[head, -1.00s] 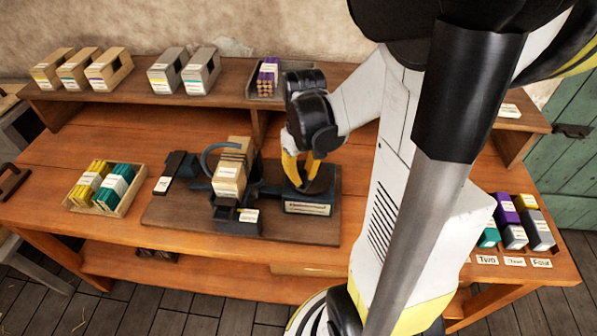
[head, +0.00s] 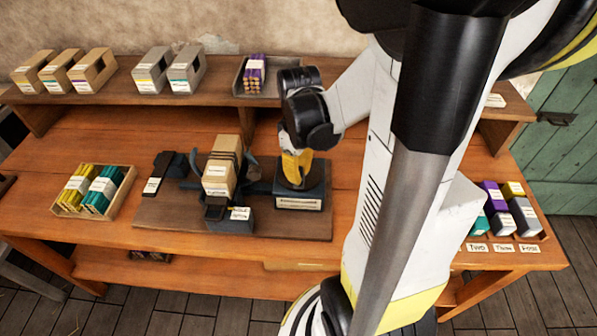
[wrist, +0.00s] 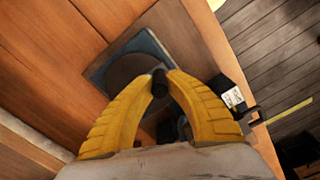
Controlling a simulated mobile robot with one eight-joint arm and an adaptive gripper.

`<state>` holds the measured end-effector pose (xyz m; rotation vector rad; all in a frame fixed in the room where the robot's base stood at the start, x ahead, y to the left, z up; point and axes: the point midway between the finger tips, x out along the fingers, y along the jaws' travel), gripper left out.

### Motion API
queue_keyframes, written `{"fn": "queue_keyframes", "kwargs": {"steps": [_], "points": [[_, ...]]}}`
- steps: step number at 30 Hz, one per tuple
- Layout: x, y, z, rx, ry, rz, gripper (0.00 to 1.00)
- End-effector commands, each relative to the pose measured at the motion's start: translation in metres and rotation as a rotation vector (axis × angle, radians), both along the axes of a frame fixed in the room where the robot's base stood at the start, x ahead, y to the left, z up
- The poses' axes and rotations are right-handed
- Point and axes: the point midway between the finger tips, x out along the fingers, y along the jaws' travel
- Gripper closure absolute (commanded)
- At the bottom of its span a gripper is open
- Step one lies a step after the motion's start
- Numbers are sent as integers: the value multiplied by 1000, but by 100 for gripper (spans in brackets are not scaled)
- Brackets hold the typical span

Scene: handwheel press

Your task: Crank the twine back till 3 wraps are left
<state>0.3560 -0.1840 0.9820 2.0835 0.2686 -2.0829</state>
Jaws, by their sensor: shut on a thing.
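My gripper (head: 296,180), with yellow fingers, points down over the handwheel unit (head: 298,203), a dark blue-grey box with a white label. In the wrist view its fingers close on a small dark knob (wrist: 160,83) at the edge of a round dark wheel (wrist: 128,68). The fingers hide most of the wheel in the head view. Left of it a pale wooden block (head: 218,178) with a label stands in a dark holder. Dark bands of twine (head: 229,155) cross the block's upper part; they are too small to count. A curved dark arm (head: 252,165) shows beside the block.
The press stands on a brown board (head: 160,217). A tray of yellow and teal bundles (head: 62,207) is at left. Boxes (head: 150,72) and a tray of purple-banded sticks (head: 240,85) stand on the back shelf. Coloured blocks (head: 497,215) stand at right.

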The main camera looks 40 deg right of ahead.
Motion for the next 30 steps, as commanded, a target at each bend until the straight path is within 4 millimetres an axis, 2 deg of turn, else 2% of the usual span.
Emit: {"fn": "queue_keyframes", "kwargs": {"steps": [5,6,8,20,23,30], "points": [[0,0,0,0,0,-1,100],[0,0,0,0,0,-1,79],[0,0,0,0,0,-1,60],[0,0,5,0,0,-1,59],[0,0,19,0,0,-1,59],[0,0,69,0,0,-1,59]]}}
